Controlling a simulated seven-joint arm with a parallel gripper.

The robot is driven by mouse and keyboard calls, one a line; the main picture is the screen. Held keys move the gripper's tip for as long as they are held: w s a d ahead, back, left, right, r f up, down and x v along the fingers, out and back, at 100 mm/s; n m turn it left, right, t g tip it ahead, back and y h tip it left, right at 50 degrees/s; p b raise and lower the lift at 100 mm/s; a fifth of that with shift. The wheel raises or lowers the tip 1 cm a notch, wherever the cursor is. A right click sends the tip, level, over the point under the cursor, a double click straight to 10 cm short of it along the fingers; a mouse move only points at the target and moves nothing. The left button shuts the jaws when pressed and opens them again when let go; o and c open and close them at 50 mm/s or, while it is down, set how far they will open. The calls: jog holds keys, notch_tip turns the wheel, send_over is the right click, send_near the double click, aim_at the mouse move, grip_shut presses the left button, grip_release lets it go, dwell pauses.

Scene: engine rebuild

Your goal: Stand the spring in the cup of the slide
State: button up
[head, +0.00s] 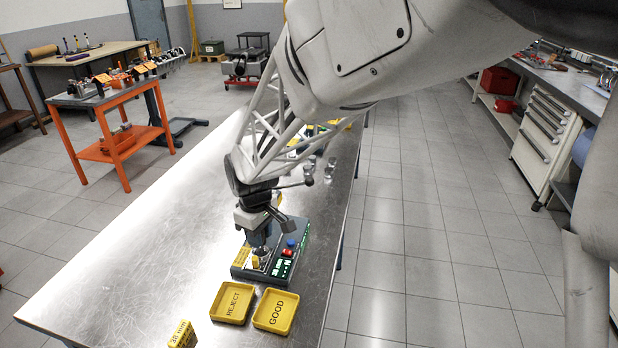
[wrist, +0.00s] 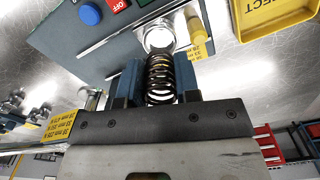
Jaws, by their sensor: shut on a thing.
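A dark coil spring (wrist: 160,80) stands between the fingers of my gripper (wrist: 160,88) in the wrist view, and the gripper is shut on it. Just beyond the spring's far end is a shiny round metal cup (wrist: 159,36) on the slide of the grey tester (wrist: 75,45). The spring's end overlaps the cup's edge in this view; I cannot tell whether they touch. In the head view, my gripper (head: 260,236) is low over the tester (head: 290,268), and the spring is too small to make out there.
A blue button (head: 291,243) and a red button (head: 287,253) are on the tester. A yellow knob (wrist: 196,29) is beside the cup. The yellow REJECT tray (head: 232,303) and GOOD tray (head: 275,312) are in front. A yellow labelled block (head: 183,335) stands nearby. The steel table is clear to the left.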

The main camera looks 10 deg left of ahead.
aim_at(262, 253)
jog(key=shift+f, duration=1.55)
jog(key=shift+f, duration=0.1)
jog(key=o, duration=1)
notch_tip(262, 253, up, 8)
jog(key=shift+f, duration=0.1)
jog(key=shift+d, duration=0.1)
